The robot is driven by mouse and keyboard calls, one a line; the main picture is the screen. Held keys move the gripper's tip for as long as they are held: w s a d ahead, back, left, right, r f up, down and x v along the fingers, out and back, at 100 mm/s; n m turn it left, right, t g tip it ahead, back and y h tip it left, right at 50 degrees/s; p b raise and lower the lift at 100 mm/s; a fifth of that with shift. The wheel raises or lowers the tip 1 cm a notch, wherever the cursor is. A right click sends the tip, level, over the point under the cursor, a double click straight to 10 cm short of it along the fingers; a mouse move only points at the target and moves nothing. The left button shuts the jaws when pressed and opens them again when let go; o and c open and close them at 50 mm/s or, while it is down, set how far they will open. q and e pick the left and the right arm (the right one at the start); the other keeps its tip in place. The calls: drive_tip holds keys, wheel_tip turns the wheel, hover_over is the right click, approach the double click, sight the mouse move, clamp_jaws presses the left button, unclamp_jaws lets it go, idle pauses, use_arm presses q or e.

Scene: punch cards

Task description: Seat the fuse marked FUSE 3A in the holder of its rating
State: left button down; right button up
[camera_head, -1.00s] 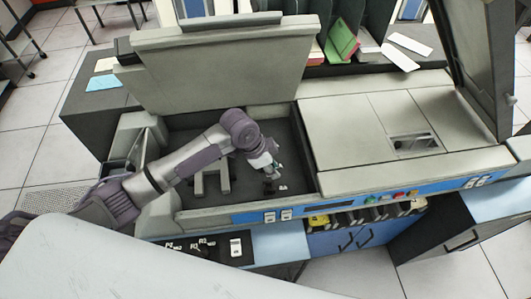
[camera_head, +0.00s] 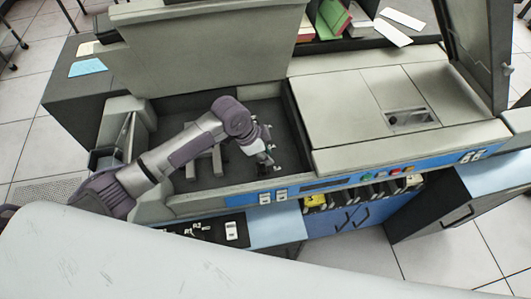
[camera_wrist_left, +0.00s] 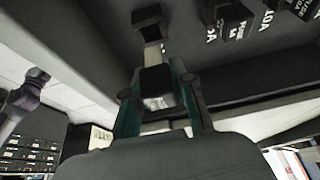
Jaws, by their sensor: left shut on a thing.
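My left gripper (camera_head: 265,158) reaches down into the open bay of the grey machine in the head view. In the left wrist view its two teal-edged fingers (camera_wrist_left: 160,98) are shut on a fuse (camera_wrist_left: 153,54) with dark ends and a pale middle. The rating on this fuse cannot be read. Dark blocks with white FUSE and ampere lettering (camera_wrist_left: 234,24) line the bay beyond the fingers, at the upper right of the wrist view; one reads like 10A. Small white labels (camera_head: 278,169) show beside the gripper in the head view. Whether the fuse touches a holder cannot be told.
The bay's raised grey lid (camera_head: 205,45) stands behind the arm. The bay's front wall and blue control strip (camera_head: 330,184) lie close in front of the gripper. A dark tray with white-labelled parts (camera_head: 205,231) is at the front. A flat grey cover (camera_head: 360,105) is to the right.

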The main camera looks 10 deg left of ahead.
sight(267, 169)
use_arm(q)
drive_tip(key=shift+f+b, duration=1.3)
drive_tip(key=shift+f, duration=0.1)
drive_tip(key=shift+f+b, duration=0.35)
drive_tip(key=shift+f, duration=0.3)
drive_tip(key=shift+s+a+f+b, duration=0.1)
drive_tip(key=shift+s+f+b, duration=0.35)
drive_tip(key=shift+f, duration=0.35)
drive_tip(key=c, duration=1.1)
unclamp_jaws()
drive_tip(key=shift+o, duration=1.1)
drive_tip(key=shift+w+f, duration=0.1)
drive_tip(key=shift+w+d+f, duration=0.15)
drive_tip(key=shift+w+d, duration=0.05)
drive_tip(key=shift+w, duration=0.1)
drive_tip(key=shift+a, duration=0.1)
